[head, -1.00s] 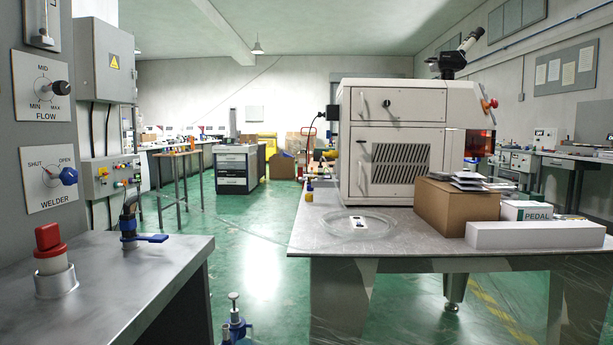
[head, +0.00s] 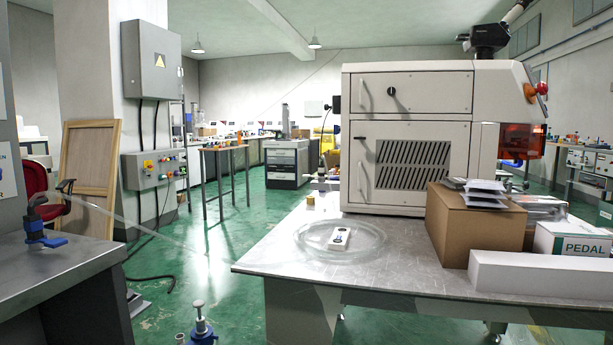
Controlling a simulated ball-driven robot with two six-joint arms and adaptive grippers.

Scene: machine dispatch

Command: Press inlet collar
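Neither gripper is in view. I cannot pick out a part that is surely the inlet collar. A blue-handled valve fitting (head: 42,225) stands upright on the grey bench (head: 60,270) at the left. A thin clear line runs from near it down to the right. A white plate with small dark parts (head: 340,238) lies inside a clear ring (head: 312,234), perhaps coiled tubing, on the metal table. A cream machine (head: 410,130) stands behind it. A blue fitting with a metal top (head: 200,325) shows at the bottom edge, partly cut off.
The metal table (head: 265,262) carries a cardboard box (head: 465,225), a white "PEDAL" box (head: 572,243) and a long white block (head: 540,273). Green floor (head: 180,260) lies open between bench and table. A red chair (head: 32,178) and a wooden panel (head: 90,170) stand at the left.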

